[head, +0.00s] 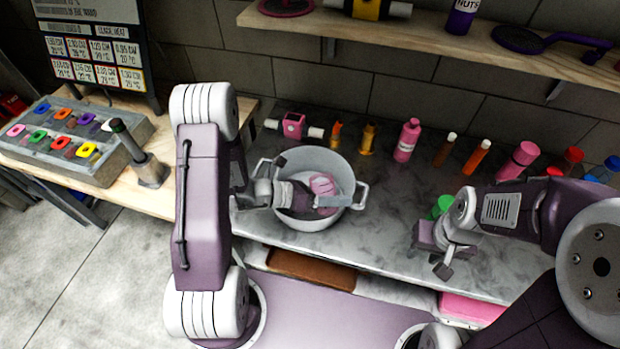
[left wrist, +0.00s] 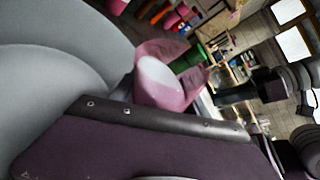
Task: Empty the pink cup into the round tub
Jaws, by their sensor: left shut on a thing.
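The round tub (head: 346,168) is a light grey pot with two side handles, standing on the marble counter. My left gripper (head: 330,198) reaches over it from the left and is shut on the pink cup (head: 322,183), which is over the tub's opening. In the left wrist view the pink cup (left wrist: 176,95) shows a pale oval face and looks tilted, with the grey tub wall (left wrist: 50,60) beside it. I cannot tell what is in the cup. My right gripper (head: 437,262) hangs over the counter's right part; its finger opening is unclear.
A green item (head: 440,206) stands behind my right gripper. Along the back of the marble counter are a pink bottle (head: 407,140), an orange tube (head: 476,157) and other small items. A wooden shelf (head: 430,35) runs above. A grey tray of coloured pieces (head: 65,140) lies at left.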

